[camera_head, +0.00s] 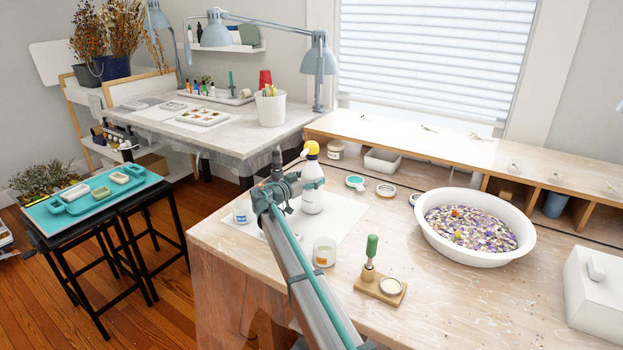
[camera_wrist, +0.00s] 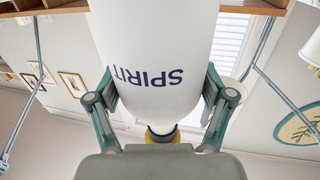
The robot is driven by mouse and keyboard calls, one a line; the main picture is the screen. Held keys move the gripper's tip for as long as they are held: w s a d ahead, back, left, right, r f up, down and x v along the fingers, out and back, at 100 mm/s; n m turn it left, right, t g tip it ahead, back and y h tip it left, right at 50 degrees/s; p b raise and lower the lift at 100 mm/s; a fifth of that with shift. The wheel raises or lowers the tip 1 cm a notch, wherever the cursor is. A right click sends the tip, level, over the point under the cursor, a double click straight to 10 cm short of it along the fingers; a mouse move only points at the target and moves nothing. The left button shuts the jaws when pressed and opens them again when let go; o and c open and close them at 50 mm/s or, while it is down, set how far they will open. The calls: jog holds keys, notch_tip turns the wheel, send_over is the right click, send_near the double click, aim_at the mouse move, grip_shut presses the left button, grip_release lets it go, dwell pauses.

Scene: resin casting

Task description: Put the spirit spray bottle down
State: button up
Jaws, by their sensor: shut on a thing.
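The spirit spray bottle (camera_head: 313,196) is white with a yellow spray head and stands upright above or on a white sheet (camera_head: 344,215) on the wooden workbench. I cannot tell whether its base touches the sheet. My gripper (camera_head: 296,186) is shut on the bottle's body from the near left. In the wrist view the bottle (camera_wrist: 160,50) sits between both fingers, with the word SPIRIT upside down and the yellow head partly hidden behind the gripper's body.
A white jar (camera_head: 242,211) and a clear cup (camera_head: 324,252) stand close by on the sheet. A green-handled tool on a wooden stand (camera_head: 381,288), lids (camera_head: 386,190) and a large white basin (camera_head: 475,254) are to the right. Bare bench lies in front of the basin.

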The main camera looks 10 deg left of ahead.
jog(key=o, duration=1.3)
jog(key=shift+o, duration=0.2)
jog(key=shift+r, duration=0.1)
jog(key=v, duration=1.2)
jog(key=shift+b, duration=0.3)
